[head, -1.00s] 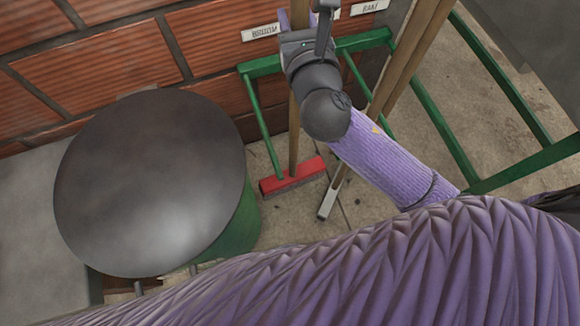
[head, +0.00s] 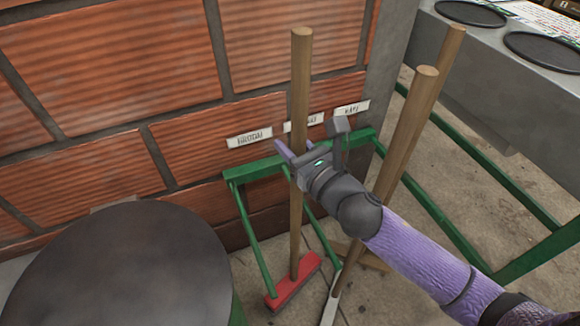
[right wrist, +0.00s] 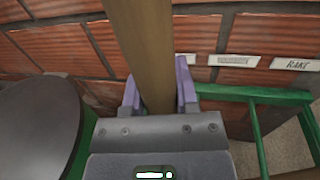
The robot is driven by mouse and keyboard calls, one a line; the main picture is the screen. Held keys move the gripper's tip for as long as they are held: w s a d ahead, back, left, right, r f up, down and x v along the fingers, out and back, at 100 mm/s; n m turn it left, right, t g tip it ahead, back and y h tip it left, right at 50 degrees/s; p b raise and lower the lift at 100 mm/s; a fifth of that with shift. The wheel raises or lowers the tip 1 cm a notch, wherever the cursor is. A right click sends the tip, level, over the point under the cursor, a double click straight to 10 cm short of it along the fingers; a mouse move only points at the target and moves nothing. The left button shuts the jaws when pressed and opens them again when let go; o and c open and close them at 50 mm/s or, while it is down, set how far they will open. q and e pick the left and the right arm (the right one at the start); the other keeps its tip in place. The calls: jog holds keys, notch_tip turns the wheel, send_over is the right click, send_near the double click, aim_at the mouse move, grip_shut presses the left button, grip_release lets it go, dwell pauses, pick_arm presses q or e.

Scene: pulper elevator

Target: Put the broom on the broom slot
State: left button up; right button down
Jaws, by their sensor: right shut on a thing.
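The broom (head: 299,90) has a long wooden handle and a red head (head: 292,282). It stands nearly upright at the front of the green rack (head: 255,170), its head low by the floor; I cannot tell if it touches. My right gripper (head: 290,150) is shut on the handle at about mid-height. In the right wrist view the handle (right wrist: 143,45) passes between the two purple fingers (right wrist: 158,92). The broom label (head: 249,137) is on the brick wall, left of the handle. My left gripper is not in view.
Two more wooden-handled tools (head: 415,120) lean at the right of the rack, close to my right forearm. A dark round lid (head: 115,265) stands at the left. A rake label (head: 351,108) is on the wall. A grey counter (head: 490,75) is at the upper right.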

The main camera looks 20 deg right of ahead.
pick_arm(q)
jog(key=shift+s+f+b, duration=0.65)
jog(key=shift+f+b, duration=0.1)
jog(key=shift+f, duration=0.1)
pick_arm(e)
notch_tip(320, 180, down, 3)
jog(key=shift+r, duration=0.15)
jog(key=shift+c, duration=1.8)
grip_release()
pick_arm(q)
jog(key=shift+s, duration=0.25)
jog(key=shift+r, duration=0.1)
